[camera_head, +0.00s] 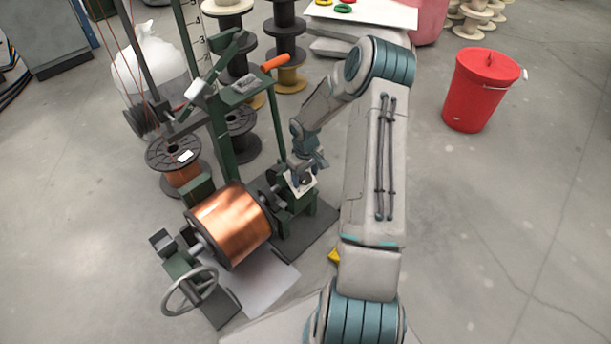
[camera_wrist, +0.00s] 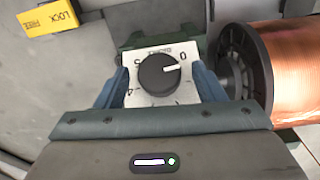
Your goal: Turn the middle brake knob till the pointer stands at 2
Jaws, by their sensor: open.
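The dark round brake knob (camera_wrist: 159,74) sits on a white dial plate (camera_wrist: 136,98) in the wrist view. Its white pointer points right, close to the 0 mark. I read 0 at upper right, 5 at upper left and 4 at lower left; the other numbers are hidden or unreadable. My gripper (camera_wrist: 158,80) is open, with one blue-grey finger on each side of the knob and a gap to it on both sides. In the head view my gripper (camera_head: 308,163) is just above the white dial plate (camera_head: 301,184) on the green stand.
A copper spool (camera_head: 231,224) lies in the stand beside the dial and shows close right of my gripper in the wrist view (camera_wrist: 288,70). A yellow lock/free sign (camera_wrist: 47,18) is at upper left. A handwheel (camera_head: 190,291) stands at the front. A red bucket (camera_head: 480,92) is far right.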

